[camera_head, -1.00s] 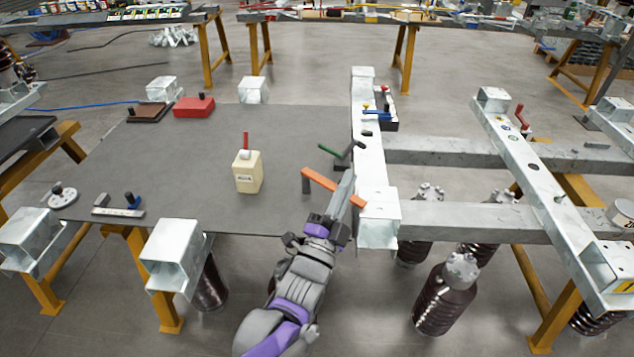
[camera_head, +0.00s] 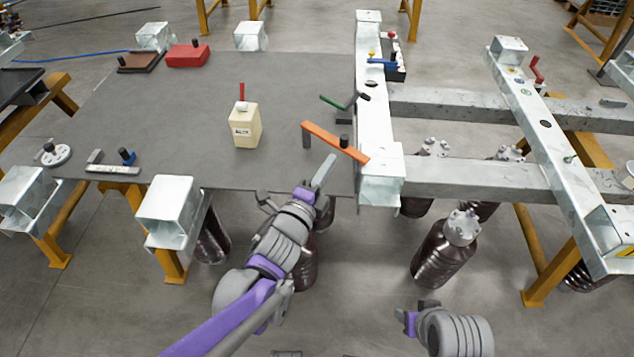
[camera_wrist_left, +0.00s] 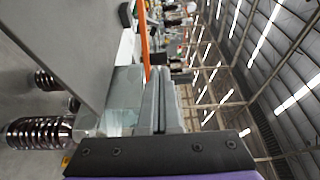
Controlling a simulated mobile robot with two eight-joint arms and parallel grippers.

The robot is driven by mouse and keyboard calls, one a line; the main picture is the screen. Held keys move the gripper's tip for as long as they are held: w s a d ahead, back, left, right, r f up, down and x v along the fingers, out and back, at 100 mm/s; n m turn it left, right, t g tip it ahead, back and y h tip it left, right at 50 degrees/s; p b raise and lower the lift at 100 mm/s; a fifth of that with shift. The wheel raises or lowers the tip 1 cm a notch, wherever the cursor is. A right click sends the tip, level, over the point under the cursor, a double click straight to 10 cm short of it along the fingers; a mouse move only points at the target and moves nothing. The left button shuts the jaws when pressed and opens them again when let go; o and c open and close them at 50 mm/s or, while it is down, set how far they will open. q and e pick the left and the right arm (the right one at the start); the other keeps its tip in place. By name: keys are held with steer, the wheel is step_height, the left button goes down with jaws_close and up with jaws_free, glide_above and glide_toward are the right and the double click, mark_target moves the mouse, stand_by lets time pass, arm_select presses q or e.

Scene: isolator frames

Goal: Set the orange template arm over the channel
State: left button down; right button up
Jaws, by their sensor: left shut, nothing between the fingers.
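The orange template arm (camera_head: 328,138) has a dark post under its left end and a black knob near its right part. Its right tip reaches the near end of the galvanised channel (camera_head: 371,105); whether it touches the channel I cannot tell. My left gripper (camera_head: 326,168) is shut and empty, below and apart from the arm in the head view. In the left wrist view the shut fingers (camera_wrist_left: 160,98) point toward the scene, with the orange arm (camera_wrist_left: 144,42) beyond them. My right gripper (camera_head: 404,315) shows at the bottom; its fingers are unclear.
The grey table (camera_head: 190,110) holds a cream block with a red handle (camera_head: 244,124), a red block (camera_head: 188,56) and a green-handled tool (camera_head: 335,102) near the channel. Brown ribbed insulators (camera_head: 445,250) stand below the beams. The table's middle is mostly clear.

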mark_target(342, 143)
arm_select(q)
steer(key=x, duration=0.4)
steer(key=shift+w+d, duration=0.15)
steer(key=shift+w, duration=0.25)
